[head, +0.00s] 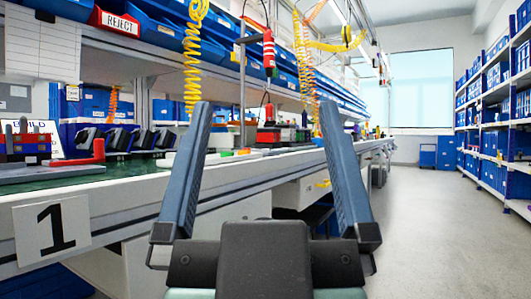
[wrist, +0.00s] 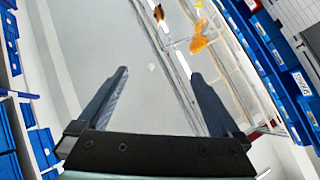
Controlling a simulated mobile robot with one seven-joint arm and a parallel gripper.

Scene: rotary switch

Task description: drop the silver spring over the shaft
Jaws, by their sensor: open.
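My gripper (head: 266,106) is open, with its two dark blue-grey fingers spread wide and nothing between them. It is raised in front of the head camera, beside the workbench and over the aisle side. The open fingers also show in the wrist view (wrist: 159,73), pointing up the picture. I cannot make out the silver spring or the shaft in either view.
The workbench (head: 145,208) runs along the left, with a green mat (head: 62,188), a red upright fixture (head: 85,156) and several black parts (head: 120,140) on it. Coiled yellow hoses (head: 193,60) hang above. Shelves (head: 495,95) line the right; the grey floor (head: 430,220) is clear.

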